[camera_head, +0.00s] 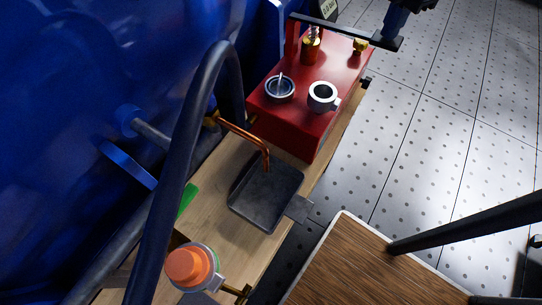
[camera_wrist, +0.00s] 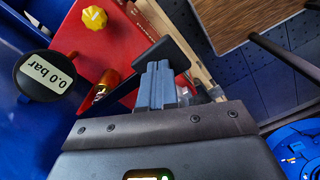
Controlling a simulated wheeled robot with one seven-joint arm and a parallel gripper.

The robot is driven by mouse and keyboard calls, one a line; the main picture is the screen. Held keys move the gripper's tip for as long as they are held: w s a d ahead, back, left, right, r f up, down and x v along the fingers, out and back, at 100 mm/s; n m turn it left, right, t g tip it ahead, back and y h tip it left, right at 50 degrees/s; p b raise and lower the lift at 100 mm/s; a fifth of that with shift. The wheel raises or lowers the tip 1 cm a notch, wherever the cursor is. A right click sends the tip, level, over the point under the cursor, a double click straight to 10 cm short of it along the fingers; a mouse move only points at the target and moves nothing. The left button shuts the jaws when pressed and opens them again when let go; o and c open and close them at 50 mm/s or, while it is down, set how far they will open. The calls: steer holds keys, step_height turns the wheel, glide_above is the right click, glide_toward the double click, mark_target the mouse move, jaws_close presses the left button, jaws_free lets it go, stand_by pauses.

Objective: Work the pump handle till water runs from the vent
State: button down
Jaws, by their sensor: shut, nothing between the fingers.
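The red pump box (camera_head: 290,125) sits on a wooden board, with its dark bar handle (camera_head: 335,29) lying across the top at the back. My gripper (camera_head: 393,27) is at the handle's right end, with its fingers together. In the wrist view, my shut fingers (camera_wrist: 160,85) are right beside or against the dark handle (camera_wrist: 168,52); I cannot tell whether they touch. The copper vent pipe (camera_head: 245,134) bends down over a dark tray (camera_head: 265,205). No water shows at its mouth. A round gauge (camera_wrist: 43,75) reads 0.0 bar.
A dark hose (camera_head: 180,165) and orange-capped part (camera_head: 188,266) stand nearer. A wooden tabletop (camera_head: 360,265) is lower right. Tiled floor is open at right.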

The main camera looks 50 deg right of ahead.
step_height(320, 180, down, 6)
steer(key=b, duration=0.4)
step_height(320, 180, up, 8)
steer(key=p, duration=0.6)
steer(key=shift+s, duration=0.15)
stand_by(0.4)
step_height(320, 180, up, 5)
steer(key=p, duration=0.4)
stand_by(0.4)
